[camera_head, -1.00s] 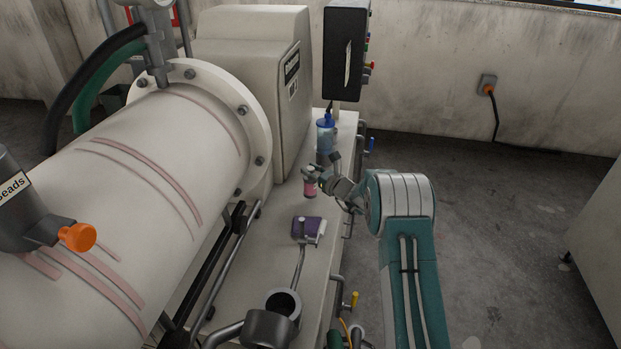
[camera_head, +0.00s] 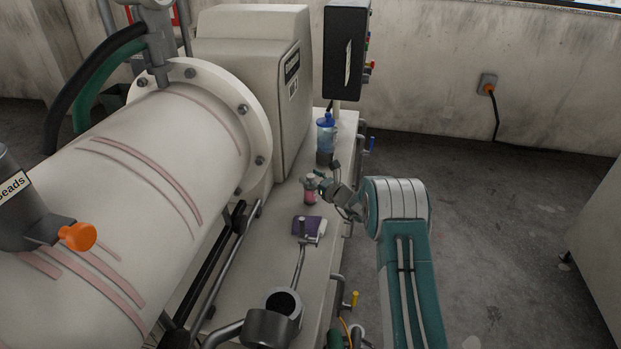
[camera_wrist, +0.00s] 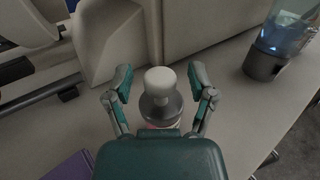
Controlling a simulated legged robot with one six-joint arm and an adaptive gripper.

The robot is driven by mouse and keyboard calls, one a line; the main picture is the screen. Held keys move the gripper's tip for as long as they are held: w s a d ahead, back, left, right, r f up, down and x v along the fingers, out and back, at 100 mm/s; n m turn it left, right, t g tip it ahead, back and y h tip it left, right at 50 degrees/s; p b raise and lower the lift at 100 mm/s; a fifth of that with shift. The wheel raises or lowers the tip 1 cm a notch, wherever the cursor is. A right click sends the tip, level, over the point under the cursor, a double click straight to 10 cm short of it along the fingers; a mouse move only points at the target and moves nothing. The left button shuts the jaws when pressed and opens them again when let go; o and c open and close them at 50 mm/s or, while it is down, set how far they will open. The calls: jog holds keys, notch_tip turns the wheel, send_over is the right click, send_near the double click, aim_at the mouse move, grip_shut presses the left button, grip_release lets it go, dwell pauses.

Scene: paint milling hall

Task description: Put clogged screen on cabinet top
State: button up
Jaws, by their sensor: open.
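A small upright item with a pink lower body, grey upper part and pale knob (camera_head: 310,192) stands on the beige machine top (camera_head: 326,262). I cannot tell whether it is the clogged screen. In the wrist view its white knob and grey collar (camera_wrist: 160,97) lie between my open fingers, which show gaps on both sides. My gripper (camera_head: 325,184) is at its right in the head view, and it also shows in the wrist view (camera_wrist: 160,80). A flat purple item (camera_head: 305,226) lies nearer the front, partly behind a grey pipe fitting.
A blue-topped clear bottle (camera_head: 325,135) stands behind the pink item, near a black control box (camera_head: 345,50). The large cream mill drum (camera_head: 140,200) fills the left. Valves line the right edge. A pale cabinet-like block (camera_head: 600,240) stands far right, beyond open floor.

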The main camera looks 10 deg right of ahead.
jog(key=v, duration=1.2)
jog(key=s+a+r+n+g+y, duration=0.1)
jog(key=s+a+r+n+g, duration=0.9)
jog(key=s+a+r+n, duration=0.6)
jog(key=s+d+r+n+h, duration=0.1)
jog(key=s+d+n+h, duration=0.2)
jog(key=s, duration=0.5)
jog(key=s+d+r+n+h, duration=0.1)
jog(key=s+d+n+h, duration=0.2)
jog(key=s, duration=0.6)
jog(key=s+d+r+n+h, duration=0.1)
jog(key=s+d+n+h, duration=0.2)
jog(key=s+n+h, duration=0.2)
jog(key=s+n, duration=0.2)
jog(key=s, duration=0.1)
jog(key=shift+s+r+t, duration=0.2)
jog(key=shift+s+t, duration=0.1)
jog(key=shift+s, duration=0.1)
jog(key=shift+d, duration=0.1)
